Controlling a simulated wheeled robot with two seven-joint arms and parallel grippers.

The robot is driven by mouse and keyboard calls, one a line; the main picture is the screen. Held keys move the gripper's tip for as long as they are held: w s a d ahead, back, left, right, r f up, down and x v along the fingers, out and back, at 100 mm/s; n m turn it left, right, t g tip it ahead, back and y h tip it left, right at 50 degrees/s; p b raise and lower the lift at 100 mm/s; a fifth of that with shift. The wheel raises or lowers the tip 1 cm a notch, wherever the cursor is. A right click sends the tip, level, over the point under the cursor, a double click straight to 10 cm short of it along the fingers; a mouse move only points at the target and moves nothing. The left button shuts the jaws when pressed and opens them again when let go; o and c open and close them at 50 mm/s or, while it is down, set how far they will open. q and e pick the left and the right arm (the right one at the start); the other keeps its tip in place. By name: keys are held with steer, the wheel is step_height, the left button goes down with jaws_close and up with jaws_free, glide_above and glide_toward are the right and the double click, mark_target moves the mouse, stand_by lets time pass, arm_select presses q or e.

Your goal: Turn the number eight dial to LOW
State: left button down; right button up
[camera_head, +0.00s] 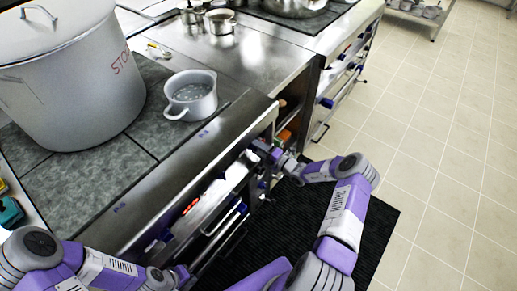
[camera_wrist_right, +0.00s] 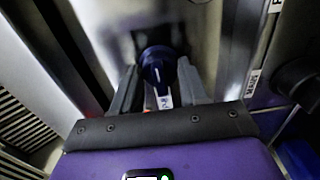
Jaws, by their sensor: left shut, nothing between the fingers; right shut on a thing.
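A dark blue dial (camera_wrist_right: 157,66) sits on the steel front panel, between the two grey fingers of my right gripper (camera_wrist_right: 158,88) in the right wrist view. The fingers are shut on it from both sides. A small white tag with lettering shows just below the dial; I cannot read its number or setting. In the head view my right gripper (camera_head: 266,153) is at the stove's front panel, near its right corner, and hides the dial. My left gripper (camera_head: 182,275) is low at the bottom of the head view, away from this dial, shut and empty.
Blue handles or knobs (camera_head: 238,210) line the front below. Another dark knob (camera_wrist_right: 298,78) is right of the gripped dial. Tiled floor (camera_head: 455,190) is open at right.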

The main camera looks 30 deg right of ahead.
steer(key=shift+m, duration=1.9)
steer(key=shift+f, duration=0.1)
steer(key=o, duration=1.1)
steer(key=shift+c, duration=0.2)
steer(key=p+v, duration=0.1)
steer(key=v, duration=0.6)
steer(key=shift+s+p, duration=0.35)
steer(key=shift+p, duration=0.05)
